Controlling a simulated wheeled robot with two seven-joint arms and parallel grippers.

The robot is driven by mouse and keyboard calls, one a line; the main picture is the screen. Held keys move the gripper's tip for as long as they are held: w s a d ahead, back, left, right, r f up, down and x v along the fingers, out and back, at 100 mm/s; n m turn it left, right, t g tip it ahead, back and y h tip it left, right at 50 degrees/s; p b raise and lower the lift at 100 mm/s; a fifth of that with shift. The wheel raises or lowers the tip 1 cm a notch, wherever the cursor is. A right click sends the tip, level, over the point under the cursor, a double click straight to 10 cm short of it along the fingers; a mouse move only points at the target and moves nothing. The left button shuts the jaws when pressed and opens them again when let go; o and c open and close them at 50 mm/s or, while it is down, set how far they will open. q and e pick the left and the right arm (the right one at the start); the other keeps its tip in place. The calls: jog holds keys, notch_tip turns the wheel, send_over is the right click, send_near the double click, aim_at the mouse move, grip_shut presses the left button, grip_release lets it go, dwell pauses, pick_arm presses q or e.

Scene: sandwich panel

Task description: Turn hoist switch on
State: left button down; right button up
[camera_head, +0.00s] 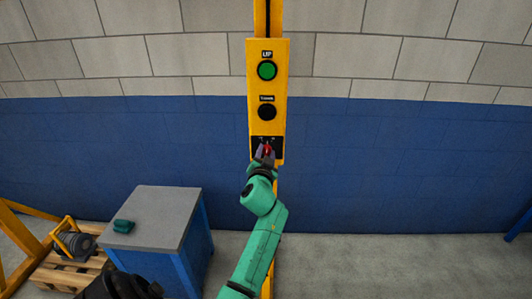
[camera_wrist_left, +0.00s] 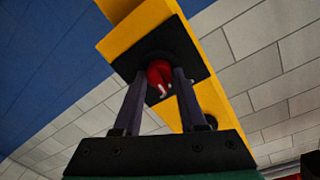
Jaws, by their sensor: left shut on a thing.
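The hoist switch is a red rotary knob (camera_head: 267,149) on a black plate at the bottom of the yellow control panel (camera_head: 281,100). In the left wrist view the red knob (camera_wrist_left: 159,75) sits between the two fingers, in front of the black plate (camera_wrist_left: 185,55). My left gripper (camera_head: 264,154) is shut on the knob, with one finger on each side of it. The fingers partly hide the knob and its markings.
Above the switch are a green UP button (camera_head: 267,71) and a black button (camera_head: 267,112). A pallet (camera_head: 62,275) is at far left. The floor at right (camera_head: 400,260) is clear.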

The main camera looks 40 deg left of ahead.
pick_arm(q)
jog(key=m, duration=0.5)
jog(key=shift+p, duration=0.4)
jog(key=shift+g, duration=0.3)
jog(key=shift+c, duration=2.3)
grip_release()
jog(key=shift+w+a, duration=0.1)
jog(key=f+b+v, duration=0.1)
jog(key=b+v, duration=0.1)
jog(key=v, duration=1.2)
jog(key=shift+s+r+b, duration=0.25)
jog(key=shift+r+b, duration=0.1)
jog(key=shift+b, duration=0.05)
